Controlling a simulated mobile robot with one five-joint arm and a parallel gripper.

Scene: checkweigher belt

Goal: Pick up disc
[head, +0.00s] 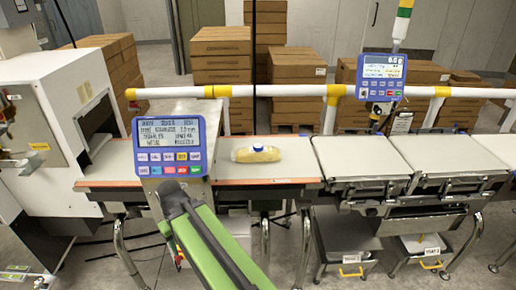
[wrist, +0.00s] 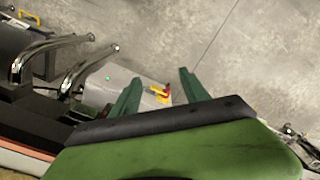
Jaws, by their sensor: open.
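I cannot make out a disc in either view. My gripper (wrist: 160,76) shows in the wrist view as two green fingers spread apart, with nothing visible between them. Behind the fingers are a grey box (wrist: 130,84) and a red and yellow part (wrist: 160,94). In the head view my green arm reaches up from the bottom middle, and the gripper's fingertips do not show there.
The weighing belts (head: 360,157) are on the right. Bins (head: 344,247) stand underneath. Cartons (head: 221,60) are stacked behind the rail.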

